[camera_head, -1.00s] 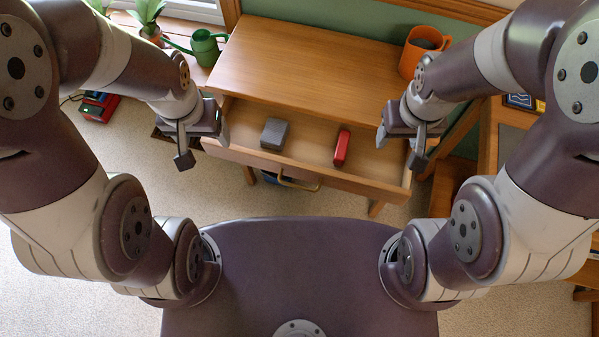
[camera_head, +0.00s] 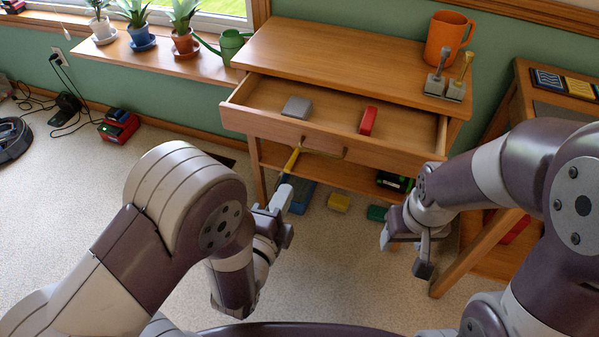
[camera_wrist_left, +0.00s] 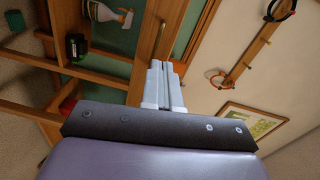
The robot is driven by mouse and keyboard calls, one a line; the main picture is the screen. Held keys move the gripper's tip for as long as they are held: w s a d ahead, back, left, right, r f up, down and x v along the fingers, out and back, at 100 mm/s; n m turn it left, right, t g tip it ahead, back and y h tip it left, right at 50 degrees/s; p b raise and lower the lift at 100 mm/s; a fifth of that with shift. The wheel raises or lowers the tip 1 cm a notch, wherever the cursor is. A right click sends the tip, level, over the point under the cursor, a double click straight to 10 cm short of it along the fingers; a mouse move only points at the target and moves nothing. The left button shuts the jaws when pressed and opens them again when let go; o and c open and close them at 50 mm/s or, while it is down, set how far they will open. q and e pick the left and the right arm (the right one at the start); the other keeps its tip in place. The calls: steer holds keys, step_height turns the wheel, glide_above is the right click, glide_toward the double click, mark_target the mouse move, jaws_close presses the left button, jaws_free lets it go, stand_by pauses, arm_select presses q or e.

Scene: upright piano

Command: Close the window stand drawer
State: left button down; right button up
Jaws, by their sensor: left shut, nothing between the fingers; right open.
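The wooden window stand (camera_head: 330,50) stands against the green wall in the head view. Its drawer (camera_head: 250,122) is pulled out, with its brass handle (camera_head: 322,153) on the front. A grey block (camera_head: 297,107) and a red object (camera_head: 368,120) lie inside. My left gripper (camera_head: 284,203) is shut and empty, low in front of the drawer's left half and apart from it. In the left wrist view its closed fingers (camera_wrist_left: 163,82) point toward wooden furniture. My right gripper (camera_head: 408,250) is open and empty, below and in front of the drawer's right end.
An orange mug (camera_head: 446,38) and a two-handled metal item (camera_head: 446,80) stand on the stand's top. A slim yellow thing (camera_head: 292,160) shows below the drawer. A wooden desk (camera_head: 520,110) is at right; open carpet is at left.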

mark_target(311, 133)
arm_select(q)
steer(key=shift+m+t, duration=0.3)
steer(key=shift+m, duration=0.3)
steer(key=b+x, duration=0.1)
steer(key=x, duration=0.9)
steer(key=r+b+x, duration=0.1)
steer(key=x, duration=0.3)
steer(key=shift+w+d+b, duration=0.15)
steer(key=shift+w+b, duration=0.2)
arm_select(e)
steer(key=f, duration=0.3)
steer(key=shift+w, duration=0.35)
arm_select(q)
steer(key=shift+w, duration=0.1)
steer(key=b+x, duration=0.2)
steer(key=x, duration=1.3)
steer(key=shift+b, duration=0.4)
steer(key=shift+w+d, duration=0.1)
steer(key=shift+w, duration=0.1)
steer(key=shift+r, duration=0.35)
arm_select(e)
steer(key=shift+s+f, duration=0.2)
steer(key=shift+f, duration=1.05)
arm_select(q)
steer(key=shift+w+r, duration=0.1)
steer(key=shift+r, duration=0.05)
arm_select(e)
steer(key=shift+s+f, duration=0.1)
